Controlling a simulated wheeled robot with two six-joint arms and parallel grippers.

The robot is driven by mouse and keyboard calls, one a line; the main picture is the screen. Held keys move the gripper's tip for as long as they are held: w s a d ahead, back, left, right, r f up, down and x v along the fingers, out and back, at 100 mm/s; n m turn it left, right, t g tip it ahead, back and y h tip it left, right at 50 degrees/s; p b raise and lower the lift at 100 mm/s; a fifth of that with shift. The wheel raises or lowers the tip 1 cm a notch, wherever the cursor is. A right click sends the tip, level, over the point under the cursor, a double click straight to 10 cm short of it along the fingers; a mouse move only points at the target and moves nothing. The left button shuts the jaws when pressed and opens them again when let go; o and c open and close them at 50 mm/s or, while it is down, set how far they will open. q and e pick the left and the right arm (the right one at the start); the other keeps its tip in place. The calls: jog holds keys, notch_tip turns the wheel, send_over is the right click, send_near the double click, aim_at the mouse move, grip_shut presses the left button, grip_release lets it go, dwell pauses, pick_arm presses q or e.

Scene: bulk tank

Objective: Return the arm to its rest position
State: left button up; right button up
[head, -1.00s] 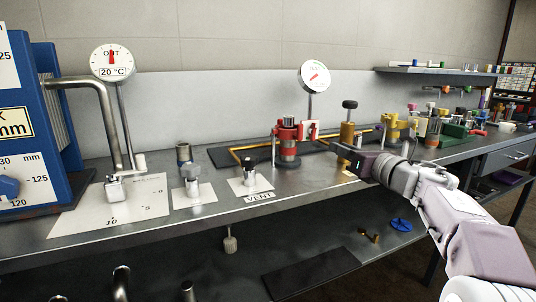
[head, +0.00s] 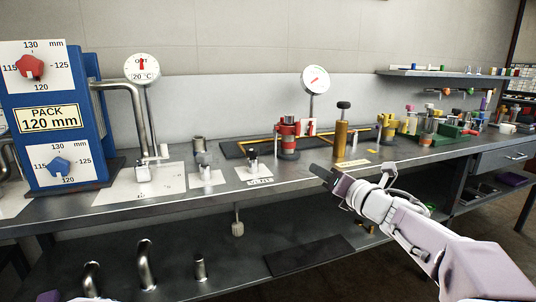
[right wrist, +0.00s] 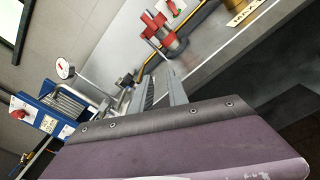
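My right arm comes in from the lower right in the head view. Its gripper (head: 331,179) hangs over the bench's front edge, to the right of the VENT label. In the right wrist view the two grey fingers (right wrist: 162,90) stand a little apart, with nothing seen between them. The gripper is clear of the brass cylinder (head: 341,138) and the red clamp fitting (head: 287,130). My left gripper is not in view.
The steel bench (head: 225,196) carries a blue PACK 120 mm box (head: 87,105) at left, small valves, a dial gauge (head: 316,80) and several coloured fittings at right. A lower shelf (head: 215,270) holds bent pipes. Space in front of the bench looks free.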

jog(key=s+d+f+m+g+h, duration=0.1)
jog(key=s+f+m+g+h, duration=0.15)
jog(key=f+m, duration=0.5)
jog(key=s+d+f+m+g+h+p, duration=0.1)
jog(key=s+f+m+g+h, duration=0.1)
jog(key=s+f+m, duration=0.5)
jog(key=s+d+f+m+g+h, duration=0.15)
jog(key=f+m, duration=0.35)
jog(key=f, duration=0.5)
jog(key=s+f+m+g, duration=0.4)
jog(key=s+f+m, duration=0.25)
jog(key=s, duration=0.35)
jog(key=s+f+m+g, duration=0.5)
jog(key=s+f+m, duration=0.1)
jog(key=s+m, duration=0.25)
notch_tip(320, 180, up, 39)
jog(key=p, duration=3.8)
jog(key=shift+s+d+f+h, duration=0.15)
jog(key=shift+s+f+h, duration=0.05)
jog(key=shift+h, duration=0.2)
